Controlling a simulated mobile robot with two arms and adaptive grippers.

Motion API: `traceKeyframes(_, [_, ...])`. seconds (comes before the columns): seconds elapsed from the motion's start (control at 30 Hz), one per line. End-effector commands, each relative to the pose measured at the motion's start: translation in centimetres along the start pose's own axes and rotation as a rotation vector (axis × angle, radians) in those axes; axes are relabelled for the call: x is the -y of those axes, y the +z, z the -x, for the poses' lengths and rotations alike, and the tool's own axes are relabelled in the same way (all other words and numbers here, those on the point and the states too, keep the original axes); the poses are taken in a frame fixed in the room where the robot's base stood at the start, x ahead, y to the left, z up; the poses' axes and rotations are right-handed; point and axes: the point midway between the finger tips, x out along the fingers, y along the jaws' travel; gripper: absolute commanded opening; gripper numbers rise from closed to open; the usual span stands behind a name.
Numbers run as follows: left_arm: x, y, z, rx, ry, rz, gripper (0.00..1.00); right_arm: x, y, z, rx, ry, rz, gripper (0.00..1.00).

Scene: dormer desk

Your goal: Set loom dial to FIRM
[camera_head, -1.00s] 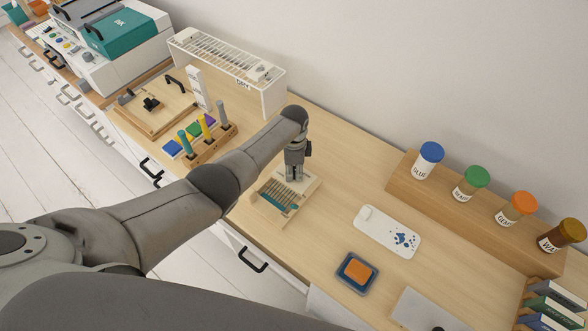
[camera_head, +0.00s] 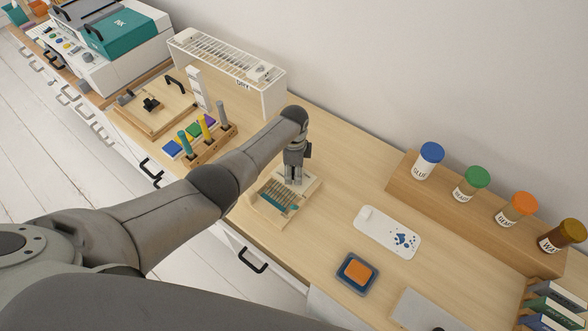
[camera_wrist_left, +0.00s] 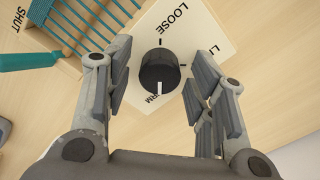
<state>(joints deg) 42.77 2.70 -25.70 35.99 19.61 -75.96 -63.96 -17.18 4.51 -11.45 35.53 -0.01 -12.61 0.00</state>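The loom (camera_head: 262,211), a wooden frame with teal threads, lies on the desk under my left gripper. Its black round dial (camera_wrist_left: 159,72) sits on a white plate (camera_wrist_left: 205,35) in the left wrist view. The plate reads LOOSE at the top, a partly hidden word starting LI at the right, and a word ending in RM below. The dial's white pointer mark faces down, toward the RM word. My left gripper (camera_wrist_left: 160,90), also in the head view (camera_head: 293,183), is open, its fingers on both sides of the dial with gaps. My right gripper is not in view.
A white card with blue spots (camera_head: 375,226) and a blue tray (camera_head: 346,283) with an orange block lie to the right. Jars stand on a wooden riser (camera_head: 405,172). A peg rack (camera_head: 220,143) stands to the left, with a white slotted box (camera_head: 270,98) behind.

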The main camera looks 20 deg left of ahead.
Motion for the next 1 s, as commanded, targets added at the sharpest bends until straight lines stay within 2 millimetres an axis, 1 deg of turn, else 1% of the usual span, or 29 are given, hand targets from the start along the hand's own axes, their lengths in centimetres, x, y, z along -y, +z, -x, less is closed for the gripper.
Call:
traceKeyframes(0.2, [0.0,0.0,0.0,0.000,0.000,0.000,0.53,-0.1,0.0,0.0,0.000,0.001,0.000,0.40])
traceKeyframes(0.3, [0.0,0.0,0.1,0.000,0.000,0.000,0.53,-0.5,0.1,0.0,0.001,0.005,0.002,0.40])
traceKeyframes(0.47, [0.1,0.0,1.0,-0.001,-0.002,0.000,0.53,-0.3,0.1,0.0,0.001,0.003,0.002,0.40])
traceKeyframes(0.67, [0.1,0.0,3.5,-0.001,-0.003,0.000,0.53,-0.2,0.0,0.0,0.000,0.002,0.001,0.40])
traceKeyframes(0.9, [0.1,0.0,8.1,-0.002,-0.004,0.000,0.53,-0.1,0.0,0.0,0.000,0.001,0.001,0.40])
traceKeyframes(1.0, [0.1,0.0,9.7,-0.001,-0.003,-0.001,0.53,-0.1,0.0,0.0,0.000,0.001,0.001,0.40])
